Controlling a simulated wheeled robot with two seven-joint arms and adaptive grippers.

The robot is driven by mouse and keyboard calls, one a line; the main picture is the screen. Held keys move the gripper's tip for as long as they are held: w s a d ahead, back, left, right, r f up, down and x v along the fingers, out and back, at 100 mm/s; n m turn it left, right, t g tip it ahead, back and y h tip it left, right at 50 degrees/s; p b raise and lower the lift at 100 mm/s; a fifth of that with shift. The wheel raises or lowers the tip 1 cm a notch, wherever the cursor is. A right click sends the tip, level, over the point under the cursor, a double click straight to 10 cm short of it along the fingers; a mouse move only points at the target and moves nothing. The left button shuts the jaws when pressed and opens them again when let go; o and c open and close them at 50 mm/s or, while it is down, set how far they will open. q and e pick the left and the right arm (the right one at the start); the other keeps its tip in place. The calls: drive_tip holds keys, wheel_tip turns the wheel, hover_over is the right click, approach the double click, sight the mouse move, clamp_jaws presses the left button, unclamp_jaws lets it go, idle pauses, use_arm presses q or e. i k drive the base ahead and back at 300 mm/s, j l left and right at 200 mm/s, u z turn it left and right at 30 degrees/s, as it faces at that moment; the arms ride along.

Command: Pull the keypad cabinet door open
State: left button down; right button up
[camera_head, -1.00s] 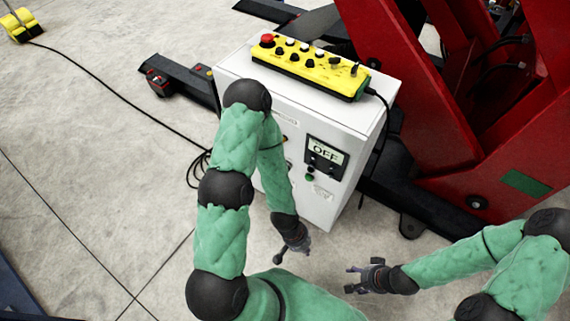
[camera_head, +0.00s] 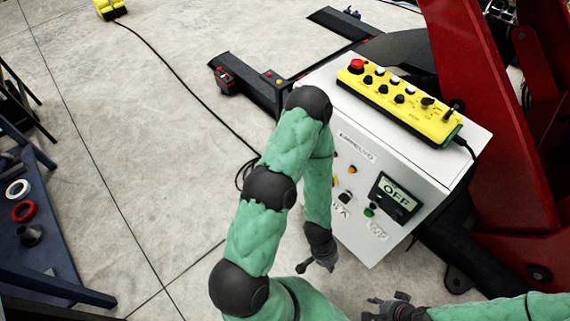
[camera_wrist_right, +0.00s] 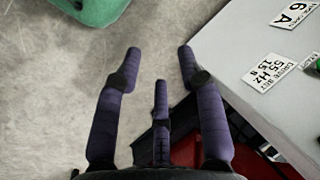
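No open gap shows at the door, and my left arm hides part of the front. My left gripper (camera_head: 314,268) is low in front of the cabinet, apart from it, its fingers spread and empty. My right gripper (camera_head: 378,308) is at the bottom edge of the head view. In the right wrist view its fingers (camera_wrist_right: 160,75) are spread with nothing between, beside the cabinet's labelled face (camera_wrist_right: 270,70).
A yellow control box (camera_head: 400,98) with a red button lies on the cabinet top. A red machine frame (camera_head: 500,180) stands close on the right. A blue bench (camera_head: 45,235) is at the left. A black cable (camera_head: 180,80) crosses the otherwise open floor.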

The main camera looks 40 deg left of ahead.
sight(360, 157)
drive_tip(key=j+z, duration=0.1)
drive_tip(key=j, duration=1.45)
drive_tip(key=j+z, duration=0.1)
drive_tip(key=j, duration=1.4)
drive_tip(key=k+j, duration=0.1)
drive_tip(key=j, duration=1.45)
drive_tip(key=i+z, duration=0.05)
